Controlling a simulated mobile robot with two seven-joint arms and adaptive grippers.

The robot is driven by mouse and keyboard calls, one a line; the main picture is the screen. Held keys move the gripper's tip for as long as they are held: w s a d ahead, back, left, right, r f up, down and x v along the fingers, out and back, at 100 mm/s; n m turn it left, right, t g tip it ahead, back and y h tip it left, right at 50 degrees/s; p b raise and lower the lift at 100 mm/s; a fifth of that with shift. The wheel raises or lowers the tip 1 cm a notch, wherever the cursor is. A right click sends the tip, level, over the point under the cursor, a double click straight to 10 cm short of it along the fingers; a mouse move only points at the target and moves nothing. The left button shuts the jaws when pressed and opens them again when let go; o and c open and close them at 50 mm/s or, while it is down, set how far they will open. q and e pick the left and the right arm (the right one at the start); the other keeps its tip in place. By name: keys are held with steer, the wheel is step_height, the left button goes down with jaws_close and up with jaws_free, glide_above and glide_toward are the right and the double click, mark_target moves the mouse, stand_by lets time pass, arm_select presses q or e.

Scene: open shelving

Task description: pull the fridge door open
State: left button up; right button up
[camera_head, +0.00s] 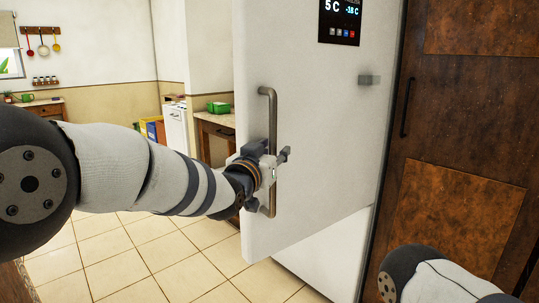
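The white fridge door (325,130) fills the middle of the head view, with a dark display panel (340,21) near its top. It stands at an angle, its left edge swung out towards me past the white lower part of the fridge (335,248). A vertical grey bar handle (272,110) is on its left side. My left gripper (274,161) is at the lower half of the handle, its fingers around the bar and seemingly closed on it. The arm partly hides the contact. My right gripper is out of view; only a piece of my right arm shows at bottom right.
A tall brown wooden cabinet (465,130) with a dark handle stands right beside the fridge. A wooden table (214,126) with a green item is behind the door at left. Tiled floor (165,258) lies open at lower left.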

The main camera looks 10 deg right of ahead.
arm_select(q)
steer(key=v, duration=1.2)
